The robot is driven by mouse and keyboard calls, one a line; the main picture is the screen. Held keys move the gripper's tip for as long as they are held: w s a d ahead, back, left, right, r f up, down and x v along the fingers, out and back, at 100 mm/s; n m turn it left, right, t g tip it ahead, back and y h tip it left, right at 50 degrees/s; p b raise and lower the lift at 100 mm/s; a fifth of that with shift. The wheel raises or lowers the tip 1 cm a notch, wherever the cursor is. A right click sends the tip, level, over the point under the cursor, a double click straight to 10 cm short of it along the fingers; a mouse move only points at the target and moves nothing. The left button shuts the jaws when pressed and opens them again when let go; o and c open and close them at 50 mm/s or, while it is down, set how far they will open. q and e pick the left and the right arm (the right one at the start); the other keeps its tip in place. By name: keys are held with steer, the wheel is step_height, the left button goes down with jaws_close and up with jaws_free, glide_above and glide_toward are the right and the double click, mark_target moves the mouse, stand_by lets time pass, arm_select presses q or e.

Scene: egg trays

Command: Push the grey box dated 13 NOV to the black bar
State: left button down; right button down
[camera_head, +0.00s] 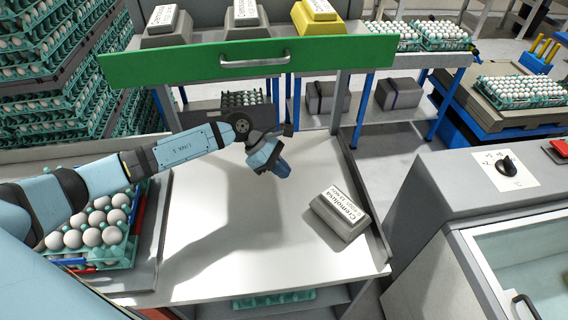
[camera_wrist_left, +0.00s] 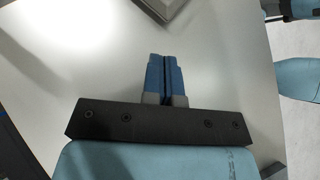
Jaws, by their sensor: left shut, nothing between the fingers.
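The grey box (camera_head: 340,213) with a white label on top sits on the right part of the white table (camera_head: 215,250), turned at an angle. The label's print is too small to read the date surely. The black bar cannot be told for certain; a dark edge (camera_head: 374,205) runs along the table's right side, beside the box. My left gripper (camera_head: 283,170) is above the table, left of and behind the box, apart from it. In the left wrist view its blue fingers (camera_wrist_left: 165,78) are together and empty. A grey corner (camera_wrist_left: 160,8) shows at that view's top. My right gripper is not in view.
A tray of eggs (camera_head: 131,259) stands at the table's left. A green panel with a handle (camera_head: 255,62) crosses behind, with labelled boxes (camera_head: 168,22) above it. A grey machine (camera_head: 480,190) stands at right. The table's middle is clear.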

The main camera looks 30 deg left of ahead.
mark_target(326, 195)
arm_select(q)
steer(key=p+x, duration=0.1)
steer(key=x, duration=0.5)
steer(key=shift+r, duration=0.1)
steer(key=d+p, duration=0.1)
steer(key=d, duration=0.2)
steer(key=shift+w+d+p, duration=0.2)
steer(key=shift+d+p, duration=0.05)
steer(key=shift+p, duration=0.1)
steer(key=shift+d, duration=0.35)
steer(key=shift+f, duration=0.25)
steer(key=d+b, duration=0.1)
steer(key=d, duration=0.2)
steer(key=shift+w+d, duration=0.1)
steer(key=shift+d, duration=0.4)
steer(key=shift+a+f, duration=0.1)
steer(key=shift+a, duration=0.05)
